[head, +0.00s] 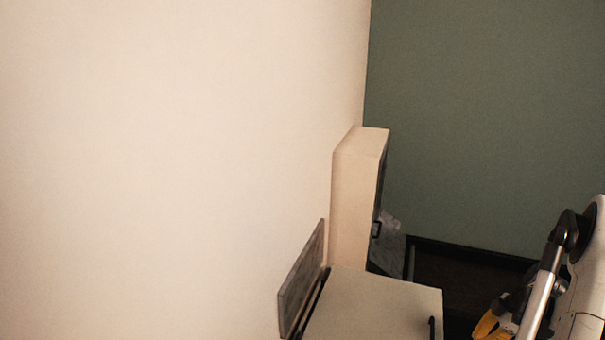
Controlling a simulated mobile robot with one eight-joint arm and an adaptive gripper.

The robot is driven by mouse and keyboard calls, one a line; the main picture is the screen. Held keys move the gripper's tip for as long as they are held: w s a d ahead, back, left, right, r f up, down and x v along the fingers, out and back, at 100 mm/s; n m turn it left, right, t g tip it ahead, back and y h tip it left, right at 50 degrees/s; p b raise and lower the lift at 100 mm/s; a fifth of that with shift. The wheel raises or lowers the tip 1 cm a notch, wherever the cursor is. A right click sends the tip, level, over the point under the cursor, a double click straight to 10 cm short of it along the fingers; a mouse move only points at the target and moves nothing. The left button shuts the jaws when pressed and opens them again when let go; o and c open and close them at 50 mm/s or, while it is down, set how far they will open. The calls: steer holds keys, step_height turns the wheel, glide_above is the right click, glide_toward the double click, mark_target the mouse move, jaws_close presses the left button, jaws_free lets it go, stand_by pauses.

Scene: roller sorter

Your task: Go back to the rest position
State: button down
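My arm shows at the right edge, with white, silver and black links. What looks like my gripper (492,322), with yellow parts, is at the bottom right, partly hidden behind an arm link and cut off by the frame's lower edge. I cannot tell whether it is open or shut, or whether it holds anything. It appears to the right of a pale low cabinet (385,303), and a dark gap shows between them.
A tall, narrow pale cabinet (351,203) with a dark handle stands against the cream wall (180,160). A grey panel (302,280) leans upright beside the low cabinet. A green wall (490,120) closes the back. Dark floor (455,275) shows at the right.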

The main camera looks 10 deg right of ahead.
steer(key=w+a+r+m+t+h, duration=0.1)
steer(key=w+a+r+m, duration=0.15)
steer(key=a+r, duration=0.7)
steer(key=w+a+r+m+h, duration=0.15)
steer(key=w+a+r, duration=0.25)
steer(key=a+r, duration=0.55)
steer(key=s+a+r+m+t, duration=0.2)
steer(key=s+a+r+m, duration=0.1)
steer(key=a, duration=0.7)
steer(key=s+a+r+m+t, duration=0.2)
steer(key=s+a+r+m, duration=0.2)
steer(key=a, duration=0.7)
steer(key=s+r, duration=0.2)
steer(key=s, duration=0.2)
steer(key=shift+s+a, duration=0.15)
steer(key=shift+a, duration=0.15)
